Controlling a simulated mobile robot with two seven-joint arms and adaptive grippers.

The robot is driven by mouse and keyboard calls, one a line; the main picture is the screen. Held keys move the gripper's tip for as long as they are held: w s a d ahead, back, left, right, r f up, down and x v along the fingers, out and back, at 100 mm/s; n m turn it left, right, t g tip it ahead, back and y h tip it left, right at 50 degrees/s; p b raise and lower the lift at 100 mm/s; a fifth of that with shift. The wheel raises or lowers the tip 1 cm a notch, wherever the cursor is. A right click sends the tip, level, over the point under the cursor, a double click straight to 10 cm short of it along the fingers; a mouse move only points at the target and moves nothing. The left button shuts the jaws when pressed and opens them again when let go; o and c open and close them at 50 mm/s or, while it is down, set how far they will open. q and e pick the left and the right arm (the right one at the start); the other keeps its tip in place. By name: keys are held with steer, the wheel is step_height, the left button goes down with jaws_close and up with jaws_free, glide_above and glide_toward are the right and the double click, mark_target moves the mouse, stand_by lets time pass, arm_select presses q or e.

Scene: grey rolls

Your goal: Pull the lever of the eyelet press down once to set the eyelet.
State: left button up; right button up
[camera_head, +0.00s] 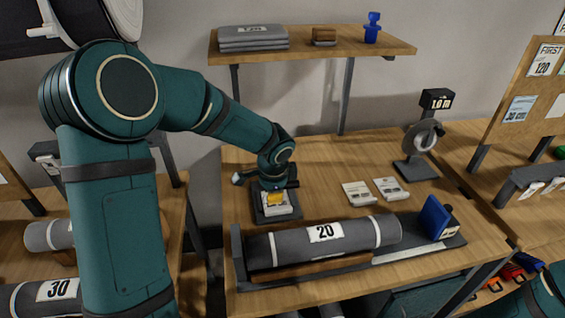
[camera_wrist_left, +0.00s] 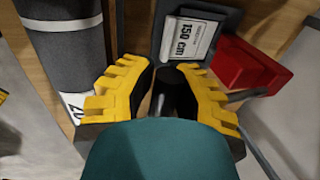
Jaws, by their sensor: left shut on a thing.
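The eyelet press stands on the bench behind the grey roll, its dark base (camera_head: 262,215) showing and its upper part mostly hidden by my left arm. My left gripper (camera_head: 275,198) is at the press, pointing down. In the left wrist view its yellow-padded fingers (camera_wrist_left: 165,98) are on both sides of a dark round bar, which looks like the press lever (camera_wrist_left: 178,78). A white card reading 150 cm (camera_wrist_left: 190,38) lies on the base beyond the fingers. My right gripper is out of view.
The grey roll labelled 20 (camera_head: 290,246) lies in a dark tray (camera_head: 405,256) in front of the press, with a blue block (camera_head: 436,218) at its right. Two cards (camera_head: 360,194) and a tape stand (camera_head: 418,165) are to the right. A shelf (camera_head: 345,44) hangs above.

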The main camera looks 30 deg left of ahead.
arm_select(q)
steer(key=shift+s+d+f, duration=0.1)
steer(key=shift+f, duration=0.1)
jaws_close()
steer(key=shift+b+x, duration=0.7)
steer(key=shift+x, duration=0.15)
steer(key=shift+s, duration=0.1)
steer(key=shift+b+x, duration=0.65)
steer(key=shift+x, duration=0.1)
steer(key=shift+d, duration=0.1)
steer(key=o, duration=0.5)
jaws_free()
